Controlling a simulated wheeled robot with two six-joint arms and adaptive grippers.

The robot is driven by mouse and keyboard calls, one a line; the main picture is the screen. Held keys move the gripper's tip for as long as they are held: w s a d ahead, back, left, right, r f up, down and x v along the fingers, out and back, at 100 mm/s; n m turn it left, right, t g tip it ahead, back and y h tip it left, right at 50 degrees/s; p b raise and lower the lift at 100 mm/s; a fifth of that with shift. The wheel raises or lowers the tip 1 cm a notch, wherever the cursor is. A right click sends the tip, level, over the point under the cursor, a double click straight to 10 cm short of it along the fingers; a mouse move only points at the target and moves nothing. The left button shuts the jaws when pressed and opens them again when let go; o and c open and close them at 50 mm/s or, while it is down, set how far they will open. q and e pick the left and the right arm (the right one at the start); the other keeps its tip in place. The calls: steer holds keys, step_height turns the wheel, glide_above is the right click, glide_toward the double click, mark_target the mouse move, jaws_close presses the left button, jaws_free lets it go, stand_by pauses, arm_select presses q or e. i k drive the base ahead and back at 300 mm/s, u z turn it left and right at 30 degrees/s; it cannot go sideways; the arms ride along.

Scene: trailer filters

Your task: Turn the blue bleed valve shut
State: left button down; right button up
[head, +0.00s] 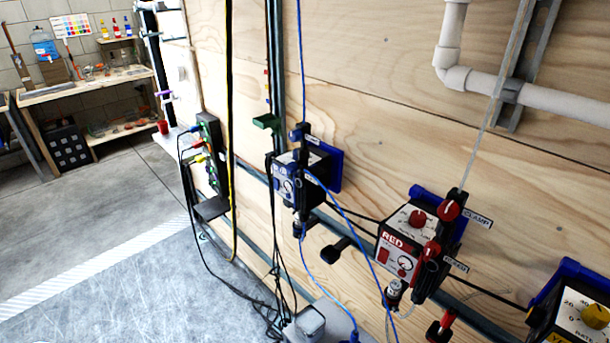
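The blue unit (287,184) is a dark box with a white face and a small gauge, mounted on the plywood wall near the middle of the head view. A blue knob (297,134) sits at the top of its black upright bracket. Lower on that bracket, the small blue parts and label are too small to read, so I cannot tell how the blue bleed valve is turned. A blue tube runs down to the unit from above, and another leaves below it. Neither of my grippers is in view.
A red unit (403,245) with red knobs and labels stands to the right. A yellow unit (575,318) is at the right edge. A black handle-like part (336,250) sticks out below the blue unit. Cables hang at left; a workbench (95,90) stands far left beyond open floor.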

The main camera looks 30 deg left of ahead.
mark_target(292, 166)
steer(key=u, duration=0.5)
steer(key=k, duration=1)
steer(key=z, duration=0.45)
steer(key=i, duration=0.75)
steer(key=u, duration=0.55)
steer(key=i, duration=0.7)
steer(key=u, duration=0.7)
